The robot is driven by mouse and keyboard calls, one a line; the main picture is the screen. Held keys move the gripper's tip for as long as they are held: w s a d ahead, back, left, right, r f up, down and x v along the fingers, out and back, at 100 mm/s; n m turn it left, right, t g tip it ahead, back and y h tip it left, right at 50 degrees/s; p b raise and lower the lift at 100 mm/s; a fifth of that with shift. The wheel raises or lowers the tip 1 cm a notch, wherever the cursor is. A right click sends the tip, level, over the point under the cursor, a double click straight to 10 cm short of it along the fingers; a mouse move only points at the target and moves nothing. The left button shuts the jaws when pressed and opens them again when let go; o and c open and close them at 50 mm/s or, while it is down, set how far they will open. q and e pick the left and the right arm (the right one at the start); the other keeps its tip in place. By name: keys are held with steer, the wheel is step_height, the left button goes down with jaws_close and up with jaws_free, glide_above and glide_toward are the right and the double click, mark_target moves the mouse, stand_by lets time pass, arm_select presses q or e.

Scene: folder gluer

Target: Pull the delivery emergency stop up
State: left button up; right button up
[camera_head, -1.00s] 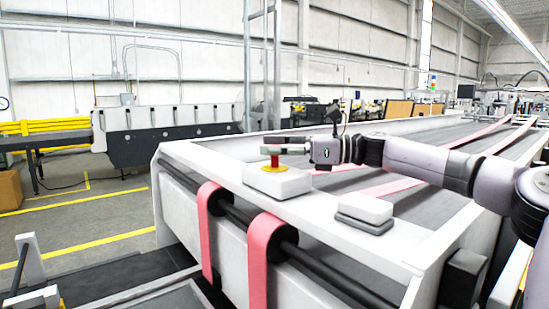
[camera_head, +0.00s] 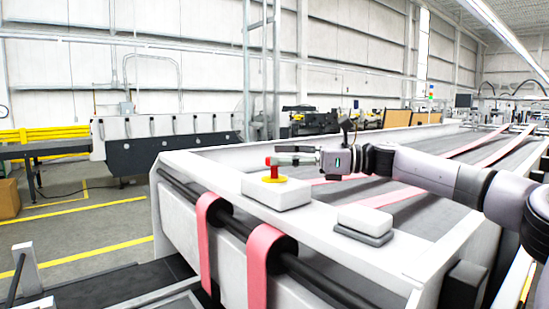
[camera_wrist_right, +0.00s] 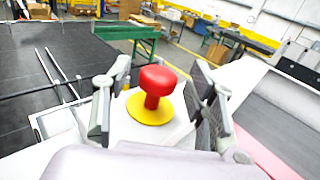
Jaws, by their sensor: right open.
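The delivery emergency stop is a red mushroom button (camera_head: 271,171) on a yellow disc (camera_head: 268,180), on top of a white box (camera_head: 278,195) at the near corner of the machine. In the right wrist view the red button (camera_wrist_right: 158,78) stands clear of the yellow disc (camera_wrist_right: 150,111), with its red stem showing. My right gripper (camera_head: 280,155) is open at the button's top, coming from the right. In the wrist view its two fingers stand either side of the button, with gaps between. My left gripper is not in view.
A second white box on a grey base (camera_head: 364,222) sits to the right on the same ledge. Pink belts (camera_head: 265,262) run over a dark roller at the machine's front. The frame's white side wall (camera_head: 220,155) rises behind the button box.

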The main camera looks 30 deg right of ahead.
steer(key=v, duration=0.9)
steer(key=shift+s+d, duration=0.25)
steer(key=shift+d, duration=0.05)
